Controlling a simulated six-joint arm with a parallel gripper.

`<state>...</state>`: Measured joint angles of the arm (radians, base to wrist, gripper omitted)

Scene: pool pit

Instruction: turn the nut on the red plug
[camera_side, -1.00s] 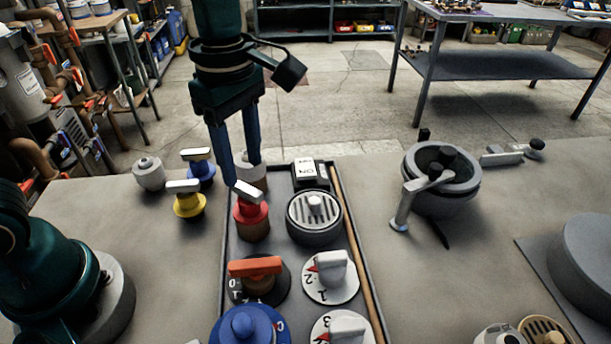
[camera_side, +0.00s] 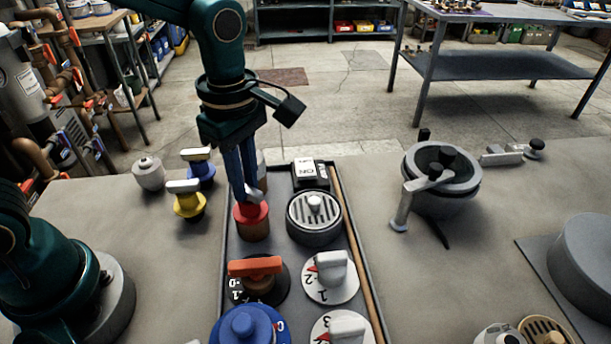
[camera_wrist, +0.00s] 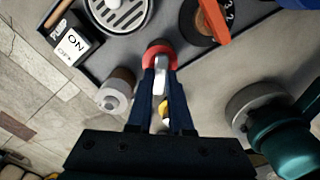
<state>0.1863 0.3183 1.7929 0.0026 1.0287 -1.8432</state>
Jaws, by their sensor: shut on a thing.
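The red plug (camera_side: 252,222) stands upright on a brown base in the dark tray, at its left side. Its grey bar-shaped nut (camera_side: 257,193) sits on top, partly hidden by my fingers. My gripper (camera_side: 248,190) points down over the plug, with its two blue fingers shut on the nut. In the wrist view the nut (camera_wrist: 161,80) lies between the fingertips, and the red rim of the plug (camera_wrist: 158,51) shows beyond them.
The tray (camera_side: 356,262) also holds a grated drain cap (camera_side: 315,215), an ON/OFF switch (camera_side: 309,173), an orange-handled dial (camera_side: 256,270) and a blue knob (camera_side: 247,327). Yellow (camera_side: 188,200) and blue (camera_side: 200,168) plugs stand left of it. A grey pot (camera_side: 440,180) stands right.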

